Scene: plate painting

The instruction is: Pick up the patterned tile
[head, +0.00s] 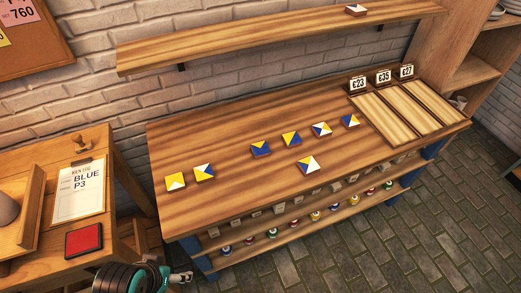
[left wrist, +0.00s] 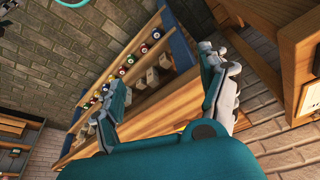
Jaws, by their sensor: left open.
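Several patterned tiles in yellow, blue and white lie flat on the wooden table (head: 225,215) in the head view. Two are at its left end: a yellow and white tile (head: 174,182) and another tile (head: 203,172) beside it. A blue, yellow and white tile (head: 308,163) lies nearer the front edge. A row of others, including a blue and yellow tile (head: 291,139), runs toward the right. One more tile (head: 356,9) is on the wall shelf. My left gripper (left wrist: 165,100) is open and empty, low in front of the table, apart from every tile. My right gripper is out of view.
Three pale trays (head: 400,112) with price signs fill the table's right end. A lower shelf (head: 300,217) holds small coloured pots and blocks. A side desk at left bears an order sheet (head: 80,190) and a red pad (head: 84,240). The table's middle front is clear.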

